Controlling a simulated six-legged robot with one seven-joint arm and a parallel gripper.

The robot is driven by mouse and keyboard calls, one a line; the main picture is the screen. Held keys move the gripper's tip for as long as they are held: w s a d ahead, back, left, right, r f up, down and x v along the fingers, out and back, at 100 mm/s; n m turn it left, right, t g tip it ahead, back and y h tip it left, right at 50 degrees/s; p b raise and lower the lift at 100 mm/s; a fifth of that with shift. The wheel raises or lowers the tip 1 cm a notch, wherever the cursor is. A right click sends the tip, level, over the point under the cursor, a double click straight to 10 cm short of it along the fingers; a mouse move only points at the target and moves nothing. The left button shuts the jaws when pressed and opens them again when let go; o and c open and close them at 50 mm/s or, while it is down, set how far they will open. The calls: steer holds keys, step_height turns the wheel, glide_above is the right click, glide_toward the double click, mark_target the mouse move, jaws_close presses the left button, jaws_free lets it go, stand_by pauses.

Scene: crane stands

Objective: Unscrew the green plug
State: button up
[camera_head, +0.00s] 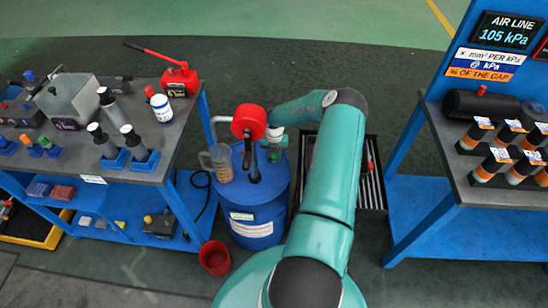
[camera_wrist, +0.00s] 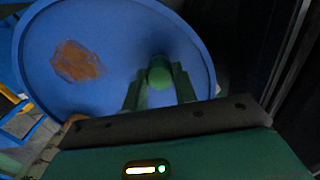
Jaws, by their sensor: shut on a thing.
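The blue drum (camera_head: 247,207) stands on the floor between two benches. Its round blue lid (camera_wrist: 110,35) fills much of the wrist view. The green plug (camera_wrist: 160,73) is a small round cap near the lid's edge. My gripper (camera_wrist: 158,84) has one finger on each side of the plug and is shut on it. Whether the plug's thread is still in the lid cannot be told.
A red-headed pump (camera_head: 249,122) and a clear jug (camera_head: 221,162) are at the drum's top left. A brown patch (camera_wrist: 77,61) marks the lid. A red bucket (camera_head: 214,257) stands at front left. The left bench (camera_head: 183,128) and right bench (camera_head: 440,165) flank the drum.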

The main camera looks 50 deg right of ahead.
stand_by(0.3)
steer(key=n, duration=0.5)
steer(key=shift+r, duration=0.1)
steer(key=o, duration=1.1)
steer(key=shift+c, duration=0.6)
